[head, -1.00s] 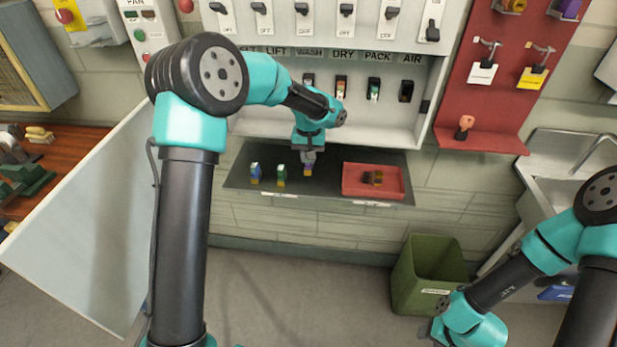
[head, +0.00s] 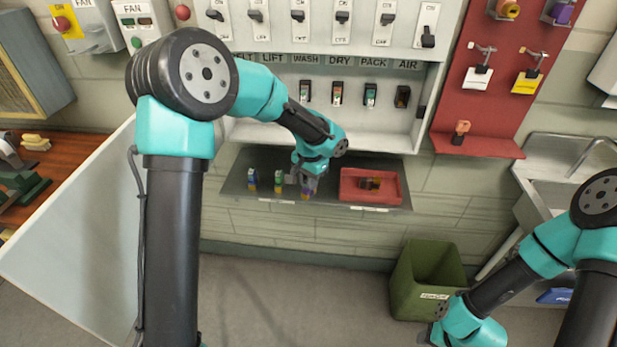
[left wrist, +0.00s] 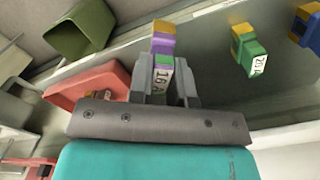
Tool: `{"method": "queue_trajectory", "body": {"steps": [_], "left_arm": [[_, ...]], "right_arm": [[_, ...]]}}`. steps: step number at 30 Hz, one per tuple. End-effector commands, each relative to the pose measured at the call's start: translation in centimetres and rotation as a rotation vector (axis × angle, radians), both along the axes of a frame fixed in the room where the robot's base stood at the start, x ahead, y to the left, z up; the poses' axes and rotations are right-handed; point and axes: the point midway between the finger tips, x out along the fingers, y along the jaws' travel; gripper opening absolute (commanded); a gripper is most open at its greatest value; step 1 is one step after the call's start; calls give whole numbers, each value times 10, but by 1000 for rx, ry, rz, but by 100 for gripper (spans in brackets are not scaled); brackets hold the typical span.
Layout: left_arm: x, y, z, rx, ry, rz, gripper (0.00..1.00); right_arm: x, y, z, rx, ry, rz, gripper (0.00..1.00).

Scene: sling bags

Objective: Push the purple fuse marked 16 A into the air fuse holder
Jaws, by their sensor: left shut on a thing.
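My left gripper (head: 308,180) is shut on the purple fuse (head: 306,192) over the front part of the dark shelf. In the left wrist view the purple fuse (left wrist: 162,46) has a yellow-orange end, and its white label reads 16 A between the two fingers. I cannot tell whether it touches the shelf. The air fuse holder (head: 402,97) is the rightmost dark holder under the AIR label in the white panel, and looks dark and empty. My right gripper (head: 434,336) is at the bottom edge, mostly hidden, and its fingers are not clear.
A blue fuse (head: 252,180) and a green fuse (head: 278,183) stand left on the shelf (head: 232,186). A red tray (head: 352,196) with a dark fuse is at its right. The dry holder (head: 337,94) and pack holder (head: 370,96) hold fuses. A green bin (head: 402,290) stands below.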

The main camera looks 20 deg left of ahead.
Motion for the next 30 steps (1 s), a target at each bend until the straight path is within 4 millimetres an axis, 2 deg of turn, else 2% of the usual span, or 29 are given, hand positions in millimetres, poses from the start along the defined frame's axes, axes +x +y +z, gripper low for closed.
{"method": "queue_trajectory", "body": {"steps": [8, 13, 20, 24, 30], "left_arm": [[10, 0, 4, 26, 54, -140, 0], [20, -2, 8, 63, 113, -290, 0], [47, -11, 23, 215, 257, -666, 0], [65, -22, 37, 375, 340, -929, 0], [84, -38, 55, 598, 398, -1202, 0]], "right_arm": [[0, 0, 0, 0, 0, 0, 48], [0, 0, 0, 0, 0, 0, 48], [0, 0, 0, 0, 0, 0, 48], [0, 0, 0, 0, 0, 0, 48], [0, 0, 0, 0, 0, 0, 48]]}}
